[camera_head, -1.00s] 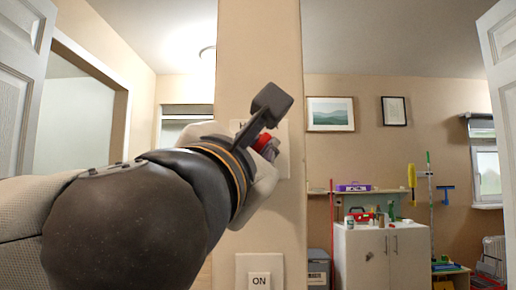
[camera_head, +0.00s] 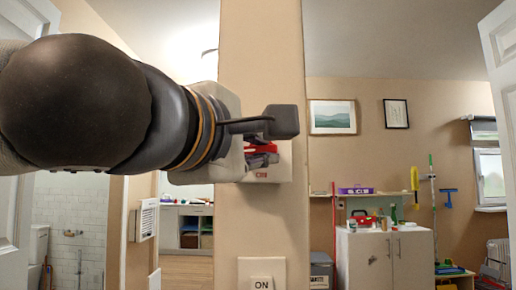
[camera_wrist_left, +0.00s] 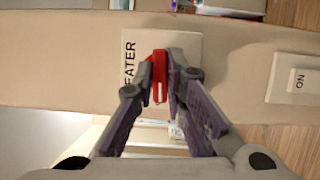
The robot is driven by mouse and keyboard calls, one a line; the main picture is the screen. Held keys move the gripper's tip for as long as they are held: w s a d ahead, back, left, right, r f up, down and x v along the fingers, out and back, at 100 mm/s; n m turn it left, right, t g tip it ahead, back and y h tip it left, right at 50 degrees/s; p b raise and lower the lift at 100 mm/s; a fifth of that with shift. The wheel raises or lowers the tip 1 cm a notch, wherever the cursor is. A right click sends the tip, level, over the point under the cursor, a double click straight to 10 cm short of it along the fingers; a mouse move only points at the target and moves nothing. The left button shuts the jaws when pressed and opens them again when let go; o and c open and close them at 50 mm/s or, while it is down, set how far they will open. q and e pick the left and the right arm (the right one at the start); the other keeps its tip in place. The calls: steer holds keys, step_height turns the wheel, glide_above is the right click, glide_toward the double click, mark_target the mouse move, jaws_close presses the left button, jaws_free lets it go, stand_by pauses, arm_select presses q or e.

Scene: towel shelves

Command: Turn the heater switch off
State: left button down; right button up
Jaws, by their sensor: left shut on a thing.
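The heater switch has a red lever (camera_wrist_left: 160,72) on a pale wall plate (camera_wrist_left: 189,45), where the letters "EATER" show in the left wrist view. My left gripper (camera_wrist_left: 161,80) is shut on the red lever, one finger on each side of it. In the head view my left gripper (camera_head: 262,155) is at the plate (camera_head: 284,166) on the pillar, and the red lever (camera_head: 262,148) shows partly between dark fingers. A small red marking shows low on the plate, too small to read surely. My arm and gripper hide the plate's upper left. My right gripper is not in view.
A second wall switch marked "ON" (camera_head: 262,283) sits lower on the same pillar (camera_head: 262,225); it also shows at the right in the left wrist view (camera_wrist_left: 297,80). A white cabinet (camera_head: 385,258) and cleaning tools stand beyond at the right.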

arm_select(q)
steer(key=shift+r+m, duration=0.2)
steer(key=shift+m, duration=0.3)
steer(key=c, duration=1.8)
jaws_free()
steer(key=shift+o, duration=0.8)
steer(key=shift+w+f, duration=0.1)
steer(key=shift+w, duration=0.05)
steer(key=v, duration=1.2)
steer(key=shift+a, duration=0.1)
